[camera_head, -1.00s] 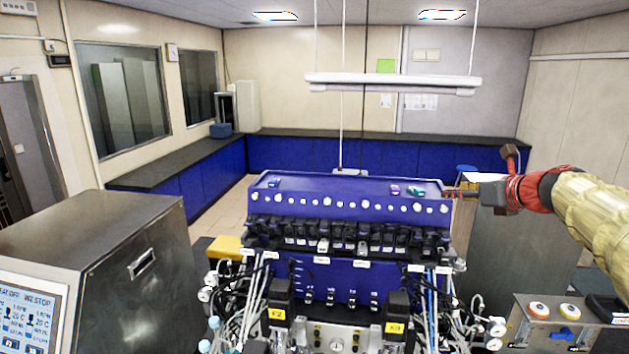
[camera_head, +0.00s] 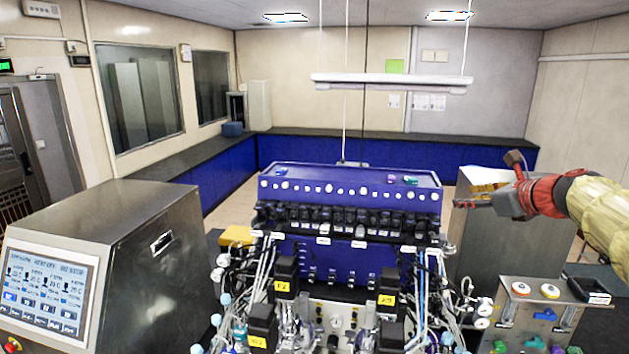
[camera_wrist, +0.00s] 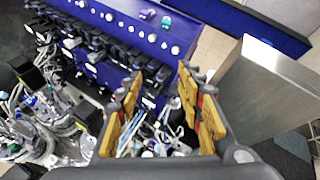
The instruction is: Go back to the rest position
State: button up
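My gripper (camera_head: 462,202) is at the right of the head view, at the end of my raised arm, beside the right end of the blue bioreactor unit (camera_head: 350,181). In the wrist view the two yellow-padded fingers of my gripper (camera_wrist: 163,85) stand apart with nothing between them. Behind the fingers are tubes and the unit's front. The blue unit also shows in the wrist view (camera_wrist: 140,30), with a row of white knobs and black parts along it. A small purple thing and a small green thing (camera_head: 410,180) lie on its top.
A steel cabinet with a screen (camera_head: 120,260) stands at the left. A steel box (camera_head: 510,245) stands below my arm, and it fills the right of the wrist view (camera_wrist: 270,85). A panel with knobs (camera_head: 530,315) is at the lower right. A lamp bar (camera_head: 390,82) hangs above.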

jog(key=s+a+f+n+g+h+b, duration=0.1)
jog(key=s+a+f+n+b, duration=0.5)
jog(key=f, duration=1.2)
jog(key=s+a+f+n+g+b, duration=0.4)
jog(key=s+a+f+n+b, duration=0.2)
jog(key=s+f+n+b, duration=0.8)
jog(key=s+a+f+n+g+h+b, duration=0.1)
jog(key=s+a+f+n+b, duration=0.5)
jog(key=s+f, duration=1.4)
notch_tip(320, 180, down, 3)
jog(key=n+g+b, duration=0.1)
jog(key=n+b, duration=0.3)
jog(key=b, duration=0.1)
jog(key=shift+s+a+r+n+h+b, duration=0.15)
jog(key=shift+s+a+n+h+b, duration=0.15)
jog(key=shift+s+a+b, duration=0.1)
